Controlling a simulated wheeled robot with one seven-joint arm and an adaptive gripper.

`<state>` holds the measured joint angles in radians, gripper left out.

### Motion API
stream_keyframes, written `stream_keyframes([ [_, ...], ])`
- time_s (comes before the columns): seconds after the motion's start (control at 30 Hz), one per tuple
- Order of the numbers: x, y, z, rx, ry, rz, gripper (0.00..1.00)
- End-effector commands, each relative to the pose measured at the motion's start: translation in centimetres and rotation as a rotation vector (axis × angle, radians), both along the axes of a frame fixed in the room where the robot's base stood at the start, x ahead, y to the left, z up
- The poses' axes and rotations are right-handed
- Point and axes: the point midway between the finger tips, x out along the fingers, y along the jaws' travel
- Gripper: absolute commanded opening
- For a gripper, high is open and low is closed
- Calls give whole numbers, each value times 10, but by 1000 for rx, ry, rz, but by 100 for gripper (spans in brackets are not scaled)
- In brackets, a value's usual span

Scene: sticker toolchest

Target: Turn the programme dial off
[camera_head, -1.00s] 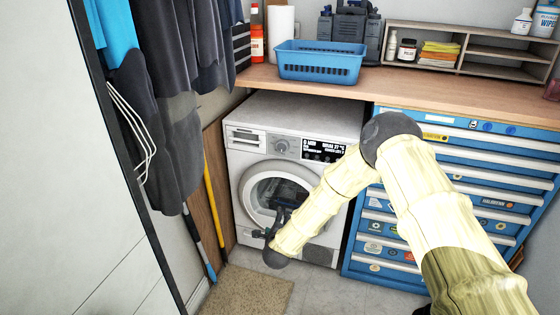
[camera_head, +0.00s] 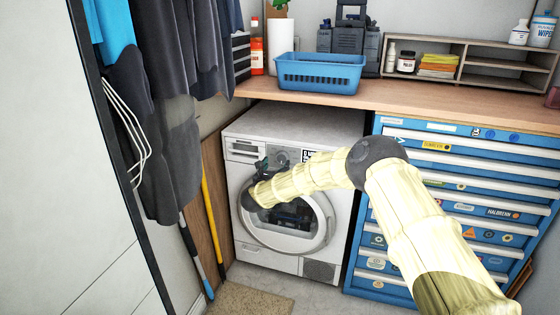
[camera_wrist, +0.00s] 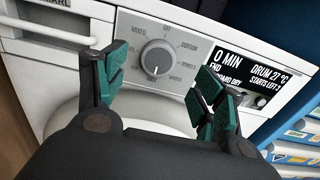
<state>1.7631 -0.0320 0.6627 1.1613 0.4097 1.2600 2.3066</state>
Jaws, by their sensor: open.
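The programme dial (camera_wrist: 158,57) is a round grey knob on the washer-like machine's grey control panel, with words printed around it. In the wrist view it lies ahead of and between my fingers, with clear space around it. My gripper (camera_wrist: 162,85) is open, its green-padded fingers on either side of the dial's line of sight, not touching it. In the head view my gripper (camera_head: 262,168) is in front of the machine's upper front, just left of the dial (camera_head: 281,157). The display (camera_wrist: 240,75) reads "0 MIN", "END" and "DRUM 27 °C".
The white machine (camera_head: 262,262) stands under a wooden worktop (camera_head: 420,105). Its round door (camera_head: 312,240) is below the panel. A blue drawer chest (camera_head: 440,170) is close on the right. Hanging clothes (camera_head: 165,150) and a yellow pole (camera_head: 213,225) are on the left.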

Motion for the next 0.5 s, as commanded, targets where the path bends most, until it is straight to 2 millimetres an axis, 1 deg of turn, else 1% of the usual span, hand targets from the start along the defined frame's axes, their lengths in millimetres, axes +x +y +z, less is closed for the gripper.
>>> stream_keyframes([
  [0.03,8,-2,0,0,-1,0,69],
  [0.2,31,-10,-1,-1,0,0,69],
  [0.33,45,-14,-1,-1,0,0,69],
  [0.5,56,-18,-1,-2,2,1,69],
])
